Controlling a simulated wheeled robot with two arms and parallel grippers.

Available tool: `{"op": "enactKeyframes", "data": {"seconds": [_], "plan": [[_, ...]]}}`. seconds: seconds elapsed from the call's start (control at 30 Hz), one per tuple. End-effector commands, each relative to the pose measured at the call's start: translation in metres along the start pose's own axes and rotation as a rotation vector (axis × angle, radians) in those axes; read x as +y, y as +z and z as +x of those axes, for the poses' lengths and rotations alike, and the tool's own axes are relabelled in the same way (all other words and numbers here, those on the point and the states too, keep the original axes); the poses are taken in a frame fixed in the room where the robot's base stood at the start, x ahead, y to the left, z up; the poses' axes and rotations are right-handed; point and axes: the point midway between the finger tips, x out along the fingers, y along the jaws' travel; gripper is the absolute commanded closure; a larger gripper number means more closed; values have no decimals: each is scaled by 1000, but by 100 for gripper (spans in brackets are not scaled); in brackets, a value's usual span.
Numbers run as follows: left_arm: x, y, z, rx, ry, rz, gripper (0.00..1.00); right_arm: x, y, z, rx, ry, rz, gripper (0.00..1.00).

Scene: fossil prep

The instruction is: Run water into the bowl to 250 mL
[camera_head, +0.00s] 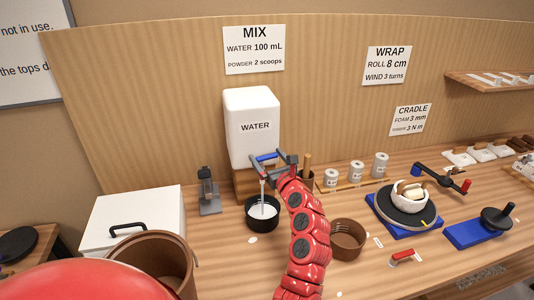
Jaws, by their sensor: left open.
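A black bowl (263,225) sits on the wooden counter below the white water tank (252,105), which is labelled WATER. A thin pale stream (263,197) falls from the tap area into the bowl, and the bowl holds pale liquid. No volume marks are readable. My left gripper (270,161) is open at the front of the tank, at the tap with its blue part, directly above the bowl. Whether its fingers touch the tap cannot be told. The gripper partly hides the tap. My right gripper is not in view.
A sign (254,49) above the tank reads water 100 mL and powder 2 scoops. A brown round container (347,240) stands right of my arm. A grey device (208,192) stands left of the bowl. Small labelled jars (356,171) and a blue-based turntable (406,226) are further right.

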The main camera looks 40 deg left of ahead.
Motion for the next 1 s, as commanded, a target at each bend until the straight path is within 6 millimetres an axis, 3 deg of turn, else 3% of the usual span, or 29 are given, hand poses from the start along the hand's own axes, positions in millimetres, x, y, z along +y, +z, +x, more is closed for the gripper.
{"op": "enactKeyframes", "data": {"seconds": [0.37, 0.73, 1.0], "plan": [[0, -2, 6, 2, 1, 1, 0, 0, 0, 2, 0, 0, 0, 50], [0, -1, 6, 2, 1, 1, 66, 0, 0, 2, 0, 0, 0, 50], [0, -4, 5, 11, -49, 3, 66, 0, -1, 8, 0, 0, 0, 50]]}}
